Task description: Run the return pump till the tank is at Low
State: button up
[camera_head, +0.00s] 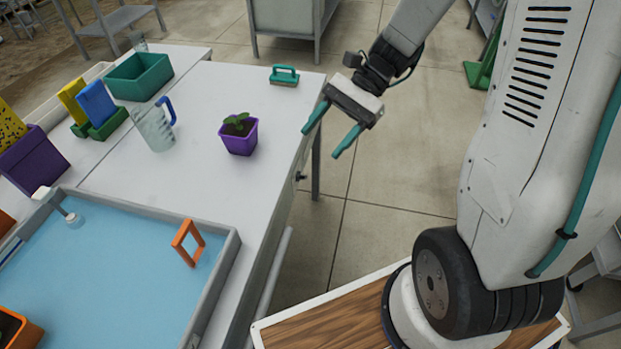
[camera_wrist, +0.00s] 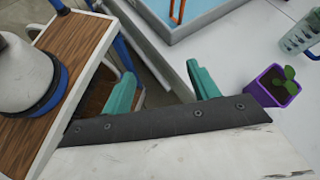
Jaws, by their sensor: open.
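The tank (camera_head: 222,272) is a grey-rimmed basin of blue liquid at the lower left of the head view. Its corner (camera_wrist: 178,36) shows at the top of the wrist view. A white fitting (camera_head: 52,196) stands at its far left rim. An orange open frame (camera_head: 188,243) stands in the liquid near the right wall. I cannot make out a Low mark or a labelled pump control. A small dark knob (camera_head: 300,177) is on the table's right side. My gripper (camera_head: 321,143) is open and empty, beyond the table's right edge, its teal fingers (camera_wrist: 161,72) apart.
On the table are a purple pot with a seedling (camera_head: 239,135), a clear jug with blue handle (camera_head: 155,126), a teal-handled brush (camera_head: 284,76), a green tub (camera_head: 139,75) and blue and yellow blocks (camera_head: 96,103). The floor (camera_head: 395,165) right of the table is clear.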

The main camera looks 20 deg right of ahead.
jog(key=w+d+f+m+t+y, duration=0.2)
jog(key=w+f+m+t+y, duration=0.15)
jog(key=w+f+m, duration=0.35)
jog(key=m+t, duration=1.1)
jog(key=m, duration=0.4)
send_near(306, 178)
jog(key=a, duration=0.1)
jog(key=x, duration=0.7)
jog(key=shift+w+r, duration=0.1)
jog(key=shift+w, duration=0.3)
jog(key=shift+c, duration=0.3)
jog(key=c, duration=0.9)
